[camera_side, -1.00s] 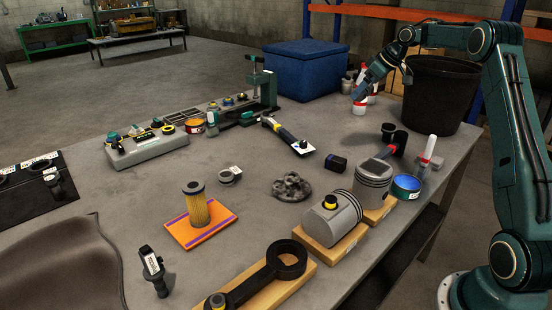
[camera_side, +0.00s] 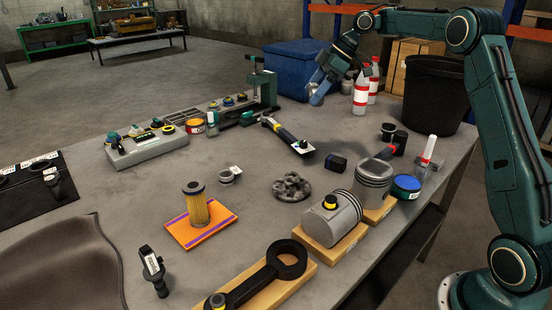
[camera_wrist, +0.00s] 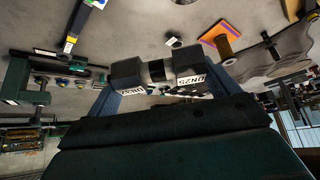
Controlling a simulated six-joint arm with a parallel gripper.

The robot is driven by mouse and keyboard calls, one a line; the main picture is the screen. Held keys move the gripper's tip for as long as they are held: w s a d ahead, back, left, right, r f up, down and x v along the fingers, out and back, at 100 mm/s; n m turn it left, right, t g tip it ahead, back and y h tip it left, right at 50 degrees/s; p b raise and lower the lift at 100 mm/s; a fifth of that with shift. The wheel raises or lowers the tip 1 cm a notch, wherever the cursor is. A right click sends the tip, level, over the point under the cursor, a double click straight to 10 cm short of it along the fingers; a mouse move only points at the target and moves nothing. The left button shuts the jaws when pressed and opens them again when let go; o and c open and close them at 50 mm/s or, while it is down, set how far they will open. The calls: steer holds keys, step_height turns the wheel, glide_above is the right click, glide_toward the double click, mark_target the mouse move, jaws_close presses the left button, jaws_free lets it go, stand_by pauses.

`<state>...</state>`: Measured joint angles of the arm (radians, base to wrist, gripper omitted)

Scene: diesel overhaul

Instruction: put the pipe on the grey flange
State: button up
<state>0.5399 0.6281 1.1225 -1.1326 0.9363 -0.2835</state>
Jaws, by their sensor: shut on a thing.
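My gripper (camera_side: 316,98) is above the far part of the bench, in front of the blue box, clear of the bench top. In the wrist view my gripper (camera_wrist: 158,85) is shut on a dark piece (camera_wrist: 130,72) with a black middle band and white labels, one reading DN25; I take it for the pipe. It lies crosswise between the fingers. In the side view it cannot be made out. A small grey ring with a white tag (camera_side: 229,174), probably the grey flange, sits mid-bench, well away from my gripper; it also seems to show in the wrist view (camera_wrist: 173,43).
Bottles with red labels (camera_side: 361,95) stand right of my gripper, beside the black bin (camera_side: 433,90). A green vise (camera_side: 262,85) is on the left. A torque tool (camera_side: 288,135), lumpy grey part (camera_side: 292,187), pistons (camera_side: 330,215) and filter (camera_side: 196,205) surround the ring.

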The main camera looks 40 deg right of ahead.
steer(key=s+a+r+n+g, duration=0.1)
steer(key=a+n, duration=0.1)
steer(key=a, duration=0.3)
steer(key=s+a+r+n+g+y, duration=0.1)
steer(key=a+n, duration=0.1)
steer(key=a, duration=0.3)
steer(key=shift+s+a, duration=0.3)
steer(key=shift+a, duration=0.1)
steer(key=shift+f, duration=0.15)
glide_above(292, 176)
step_height(292, 176, down, 16)
steer(key=shift+w+r, duration=0.1)
steer(key=shift+r, duration=0.1)
steer(key=shift+f, duration=0.1)
steer(key=shift+f, duration=2)
steer(key=shift+f, duration=0.15)
steer(key=o, duration=0.9)
steer(key=shift+o, duration=0.2)
